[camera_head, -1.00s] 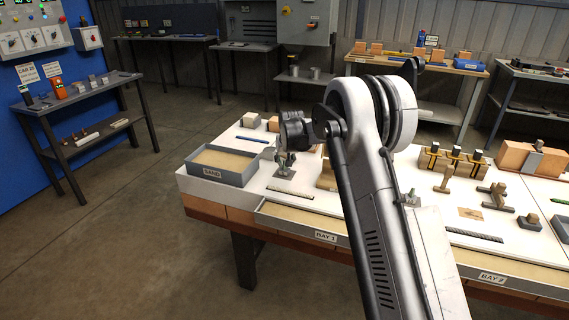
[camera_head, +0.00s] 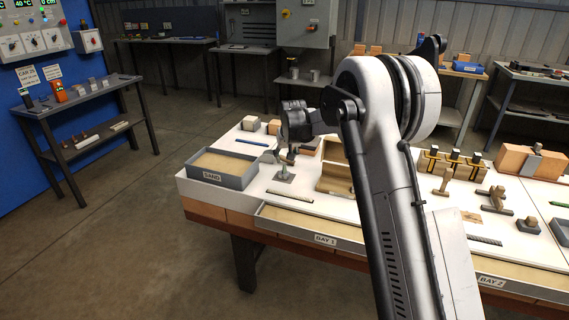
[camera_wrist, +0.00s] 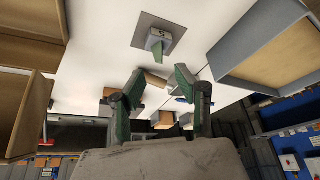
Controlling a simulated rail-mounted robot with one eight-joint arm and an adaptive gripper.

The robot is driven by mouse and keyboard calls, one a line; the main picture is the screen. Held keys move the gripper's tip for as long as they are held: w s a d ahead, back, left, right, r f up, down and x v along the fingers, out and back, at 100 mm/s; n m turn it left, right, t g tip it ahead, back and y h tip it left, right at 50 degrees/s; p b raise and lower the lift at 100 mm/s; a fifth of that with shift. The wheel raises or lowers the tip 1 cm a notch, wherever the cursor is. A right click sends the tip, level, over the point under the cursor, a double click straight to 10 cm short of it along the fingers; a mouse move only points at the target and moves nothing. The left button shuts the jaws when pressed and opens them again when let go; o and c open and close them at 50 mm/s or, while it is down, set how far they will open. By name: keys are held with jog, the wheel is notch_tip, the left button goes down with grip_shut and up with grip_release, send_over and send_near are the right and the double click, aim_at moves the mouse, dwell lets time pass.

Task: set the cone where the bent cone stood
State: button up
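My gripper (camera_wrist: 156,80) has two green-padded fingers spread apart, with a clear gap between the tips. In the head view it (camera_head: 286,155) hangs near the sand tray, over a square grey plate (camera_head: 284,179). No other cone is clear.
The sand tray (camera_head: 246,178) stands left of the plate. An open wooden box (camera_head: 334,190) stands to its right. A dark bar (camera_head: 290,195) lies in front. Blocks (camera_head: 251,123) and a blue pen (camera_head: 252,142) lie behind. My arm hides the bench's middle.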

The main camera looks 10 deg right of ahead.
jog(key=s+r+t, duration=0.1)
jog(key=s+r, duration=0.9)
jog(key=s, duration=0.3)
jog(key=s+r, duration=1)
jog(key=s, duration=0.4)
jog(key=s+f, duration=0.3)
jog(key=s, duration=1)
jog(key=s+f+t, duration=0.1)
jog(key=s+f, duration=0.1)
jog(key=s, duration=1.2)
jog(key=shift+s+f, duration=0.2)
jog(key=shift+f, duration=0.2)
